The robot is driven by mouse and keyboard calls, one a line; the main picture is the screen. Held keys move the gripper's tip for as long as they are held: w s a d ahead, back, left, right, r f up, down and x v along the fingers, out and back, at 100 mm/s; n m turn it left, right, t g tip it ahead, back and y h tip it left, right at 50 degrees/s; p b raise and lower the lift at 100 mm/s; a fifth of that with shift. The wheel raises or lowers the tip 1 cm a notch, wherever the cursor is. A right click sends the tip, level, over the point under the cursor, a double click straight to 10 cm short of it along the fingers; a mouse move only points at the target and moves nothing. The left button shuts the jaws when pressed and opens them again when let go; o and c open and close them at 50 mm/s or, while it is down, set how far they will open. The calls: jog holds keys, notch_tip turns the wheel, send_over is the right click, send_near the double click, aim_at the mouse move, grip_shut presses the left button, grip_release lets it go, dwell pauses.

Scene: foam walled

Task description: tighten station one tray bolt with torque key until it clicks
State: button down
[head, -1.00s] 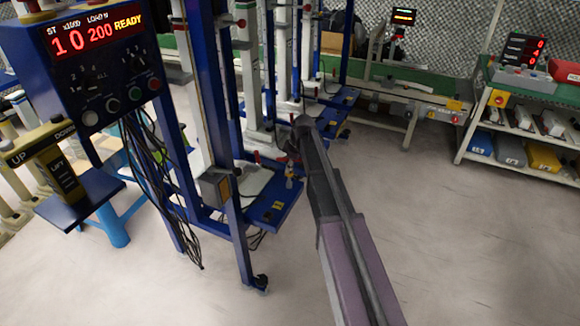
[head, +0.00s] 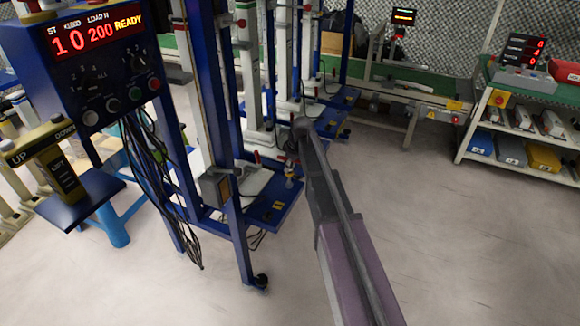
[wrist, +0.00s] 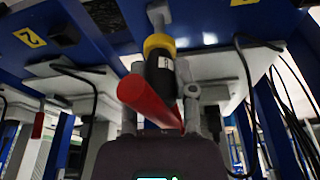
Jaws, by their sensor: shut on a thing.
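The torque key (wrist: 160,68) has a dark body, a yellow collar and a grey tip. In the wrist view the tip points at the blue tray (wrist: 195,22); I cannot tell whether it touches. The bolt is not distinguishable there. My gripper (wrist: 180,112) is shut on the key. A red rod (wrist: 150,103) crosses in front of the key; I cannot tell whether it belongs to it. In the head view the key (head: 290,178) is small above the blue tray (head: 270,215) with a yellow tag, and my arm hides most of the gripper.
A blue control box (head: 85,70) reads 1, 0, 200 and READY. Black cables (head: 160,190) hang below it. A blue post (head: 238,235) stands close left of the tray. A shelf rack (head: 530,130) stands at right. The floor at right is clear.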

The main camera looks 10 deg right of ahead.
jog(key=shift+m, duration=0.3)
dwell(0.4)
jog(key=shift+s+m+h, duration=0.1)
jog(key=shift+m+h, duration=0.3)
jog(key=shift+m, duration=0.8)
jog(key=shift+n, duration=0.7)
jog(key=shift+r, duration=0.2)
jog(key=shift+r+p, duration=0.7)
jog(key=shift+p, duration=0.15)
jog(key=shift+r+p, duration=0.35)
jog(key=shift+w+a+p+v, duration=0.1)
jog(key=shift+w+p+v, duration=0.05)
jog(key=shift+p+v, duration=0.65)
jog(key=shift+w+a+p+v, duration=0.1)
jog(key=shift+w+p+v, duration=0.05)
jog(key=shift+p+v, duration=0.7)
jog(key=shift+w+a+p+v, duration=0.1)
jog(key=shift+w+p+v, duration=0.05)
jog(key=shift+p+v, duration=0.65)
jog(key=shift+w+r, duration=0.1)
jog(key=shift+r, duration=0.05)
jog(key=w+a+p+v, duration=0.1)
jog(key=w+p+v, duration=0.1)
jog(key=p+v, duration=1.1)
jog(key=w+a+r+p+v, duration=0.1)
jog(key=w+a+p+v, duration=0.1)
jog(key=p+v, duration=1.2)
jog(key=shift+w+r+p, duration=0.3)
jog(key=shift+w+p, duration=0.3)
